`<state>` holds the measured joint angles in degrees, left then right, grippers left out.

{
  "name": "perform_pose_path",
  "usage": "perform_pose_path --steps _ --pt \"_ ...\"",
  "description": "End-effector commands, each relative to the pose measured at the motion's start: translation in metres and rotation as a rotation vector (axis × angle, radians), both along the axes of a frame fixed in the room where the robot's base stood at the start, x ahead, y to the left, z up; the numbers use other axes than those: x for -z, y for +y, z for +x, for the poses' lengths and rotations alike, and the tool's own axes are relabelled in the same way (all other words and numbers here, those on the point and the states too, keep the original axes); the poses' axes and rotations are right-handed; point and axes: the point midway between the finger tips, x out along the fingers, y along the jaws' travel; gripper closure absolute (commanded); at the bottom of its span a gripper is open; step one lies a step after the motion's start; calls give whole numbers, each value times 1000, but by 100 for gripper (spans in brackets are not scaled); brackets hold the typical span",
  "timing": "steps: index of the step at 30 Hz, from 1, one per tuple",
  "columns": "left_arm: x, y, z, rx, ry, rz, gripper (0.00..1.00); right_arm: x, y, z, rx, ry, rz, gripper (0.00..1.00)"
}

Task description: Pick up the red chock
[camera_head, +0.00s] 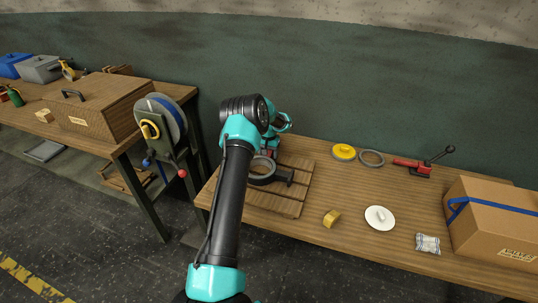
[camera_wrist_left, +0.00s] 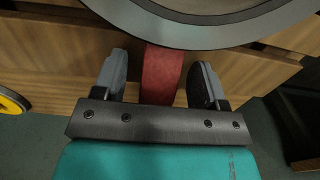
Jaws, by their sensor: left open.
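The red chock (camera_wrist_left: 160,72) shows in the left wrist view, reaching under the rim of a grey ring-shaped casting (camera_wrist_left: 215,35). My left gripper (camera_wrist_left: 163,82) is open, with one finger on each side of the chock and a visible gap on both sides. In the head view a small bit of red, likely the chock (camera_head: 269,152), shows behind the dark grey ring casting (camera_head: 262,171) on a slatted wooden pallet (camera_head: 275,206). My wrist mostly hides the left fingers there. My right gripper is not in view.
The bench (camera_head: 305,232) also carries a yellow block (camera_head: 331,218), white disc (camera_head: 380,217), yellow disc (camera_head: 343,152), grey ring (camera_head: 371,158), red-handled lever tool (camera_head: 415,167), striped packet (camera_head: 428,244) and cardboard box (camera_head: 490,235). A reel stand (camera_head: 166,130) stands left.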

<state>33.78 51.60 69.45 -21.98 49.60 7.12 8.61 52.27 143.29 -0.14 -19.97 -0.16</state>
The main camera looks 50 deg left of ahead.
Motion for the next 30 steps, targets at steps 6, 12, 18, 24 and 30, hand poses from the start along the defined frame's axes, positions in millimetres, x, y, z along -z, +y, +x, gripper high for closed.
perform_pose_path --steps 6,12,18,24,30 --pt "0 0 0 0 0 0 34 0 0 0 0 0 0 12" --pt "0 0 0 0 0 0 52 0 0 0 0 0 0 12" --pt "0 0 0 0 0 0 71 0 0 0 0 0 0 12" --pt "0 0 0 0 0 0 88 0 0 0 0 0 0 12" --pt "-1 0 0 0 0 0 88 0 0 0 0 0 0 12"
